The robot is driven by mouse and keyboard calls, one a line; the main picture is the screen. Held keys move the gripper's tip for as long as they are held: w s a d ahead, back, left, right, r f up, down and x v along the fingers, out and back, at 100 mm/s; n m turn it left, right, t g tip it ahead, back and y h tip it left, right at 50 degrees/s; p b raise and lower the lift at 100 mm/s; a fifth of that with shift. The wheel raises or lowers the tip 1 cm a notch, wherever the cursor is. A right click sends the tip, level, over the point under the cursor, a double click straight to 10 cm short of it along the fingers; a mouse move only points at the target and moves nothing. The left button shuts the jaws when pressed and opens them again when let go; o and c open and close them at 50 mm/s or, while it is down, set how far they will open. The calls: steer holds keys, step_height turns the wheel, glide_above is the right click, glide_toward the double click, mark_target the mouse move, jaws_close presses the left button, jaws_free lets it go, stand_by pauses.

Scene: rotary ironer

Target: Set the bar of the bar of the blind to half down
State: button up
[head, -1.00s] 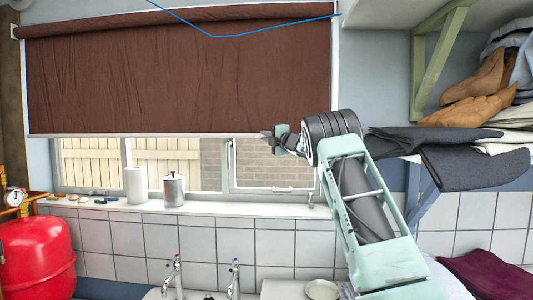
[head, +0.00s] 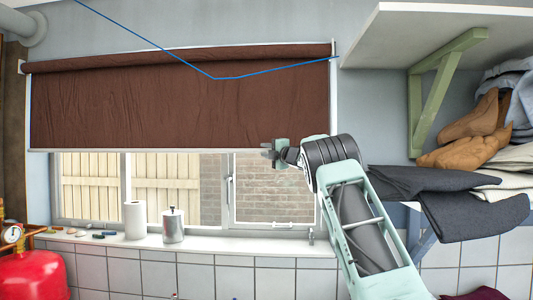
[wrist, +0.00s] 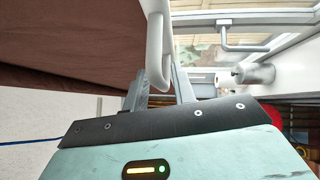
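The brown blind (head: 180,105) hangs from a roll at the top of the window. Its pale bottom bar (head: 140,151) runs level, and the fabric covers a little more than the upper half of the opening. My gripper (head: 272,153) is at the right part of the bar in the head view. In the wrist view the white bar (wrist: 156,45) passes between the fingers of my gripper (wrist: 158,88), which look closed around it. The contact itself is partly hidden by the bar and the gripper body.
A window handle (wrist: 240,47) stands close by in the wrist view. A white roll (head: 134,220) and a metal canister (head: 173,226) stand on the sill (head: 220,244). A shelf with folded cloth (head: 470,205) is at right. A thin blue line (head: 225,78) crosses before the blind.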

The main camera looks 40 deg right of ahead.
steer(key=shift+s+f, duration=0.1)
steer(key=shift+s+f+b, duration=0.1)
steer(key=shift+s+b, duration=0.15)
steer(key=shift+b, duration=0.1)
steer(key=s+a+f+b, duration=0.1)
steer(key=s+f+b, duration=0.1)
steer(key=s+b, duration=0.7)
steer(key=s, duration=0.7)
steer(key=shift+s, duration=0.25)
steer(key=shift+a, duration=0.1)
